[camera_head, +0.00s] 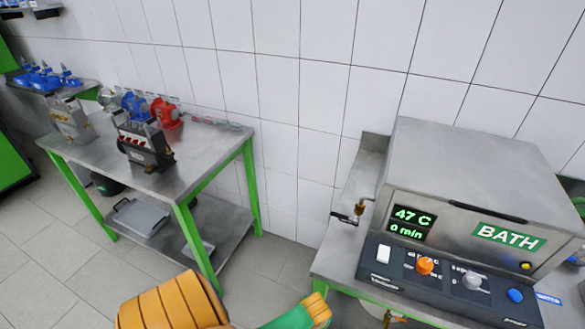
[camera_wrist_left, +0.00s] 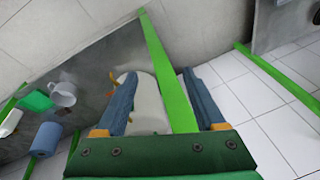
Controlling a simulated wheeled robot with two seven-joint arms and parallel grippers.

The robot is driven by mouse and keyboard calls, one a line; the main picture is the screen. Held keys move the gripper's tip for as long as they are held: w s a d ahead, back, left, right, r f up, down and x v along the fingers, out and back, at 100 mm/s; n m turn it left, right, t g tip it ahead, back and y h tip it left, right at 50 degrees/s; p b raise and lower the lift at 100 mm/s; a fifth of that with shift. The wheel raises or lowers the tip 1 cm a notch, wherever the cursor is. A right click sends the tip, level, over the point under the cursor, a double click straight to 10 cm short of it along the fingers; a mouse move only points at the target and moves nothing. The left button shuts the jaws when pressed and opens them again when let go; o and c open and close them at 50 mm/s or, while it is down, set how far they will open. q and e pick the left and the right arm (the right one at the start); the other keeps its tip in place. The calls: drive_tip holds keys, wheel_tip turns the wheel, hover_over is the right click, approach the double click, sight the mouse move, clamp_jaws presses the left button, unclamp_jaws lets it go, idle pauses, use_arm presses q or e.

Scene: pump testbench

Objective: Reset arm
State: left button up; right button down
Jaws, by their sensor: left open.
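My left gripper (camera_wrist_left: 160,76) shows in the left wrist view with its two blue fingers spread apart. It is open, and nothing is gripped between the fingers. A white rounded object (camera_wrist_left: 147,104) and a green table edge (camera_wrist_left: 170,78) show beyond the gap, partly hidden by the gripper. In the head view, a yellow ribbed part and a green part of my own arm show at the bottom edge; the fingers cannot be made out there. My right gripper is in neither view.
The bath unit (camera_head: 480,190), reading 47 C and 0 min, stands on the right bench. A steel table (camera_head: 205,150) with pump equipment stands at left. Bare floor lies between. The wrist view shows a white mug (camera_wrist_left: 62,93) and a blue roll (camera_wrist_left: 45,140).

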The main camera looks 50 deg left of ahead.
use_arm(q)
drive_tip(key=shift+s+a+f, duration=0.2)
drive_tip(key=shift+s+f, duration=0.1)
drive_tip(key=shift+d, duration=0.15)
drive_tip(key=s+d+f+m+h+b, duration=0.1)
drive_tip(key=s+d+f+m, duration=0.1)
drive_tip(key=s+f, duration=0.4)
drive_tip(key=s+d+f+m+g+h, duration=0.1)
drive_tip(key=s+f, duration=0.6)
drive_tip(key=s, duration=0.8)
drive_tip(key=shift+d+f+m+b, duration=0.35)
drive_tip(key=shift+d+m, duration=0.25)
drive_tip(key=shift+d, duration=0.55)
drive_tip(key=shift+a+r, duration=0.1)
